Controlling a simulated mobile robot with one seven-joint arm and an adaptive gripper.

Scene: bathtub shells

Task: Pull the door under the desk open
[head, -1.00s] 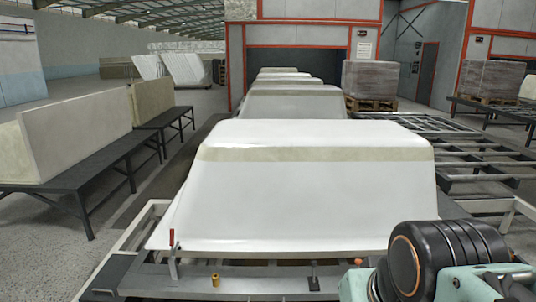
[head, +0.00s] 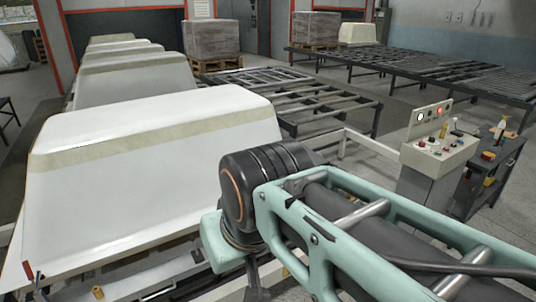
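A dark desk-like workbench (head: 489,183) stands at the right edge of the head view, beside a grey control console (head: 432,160) with buttons and lights. Small tools and coloured items lie on and in the workbench. I cannot make out a door under it; its lower part is dark and small. My mint-green arm (head: 330,225) with its black joint reaches across the lower middle, in front of the console's left side. My gripper's fingers cannot be seen, so their state is hidden.
White tub shells (head: 150,155) stand in a row on the left. Dark roller frames (head: 330,105) lie behind my arm, with wrapped pallets (head: 211,38) beyond. A pale rail runs between my arm and the console. Some grey floor (head: 385,155) shows left of the console.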

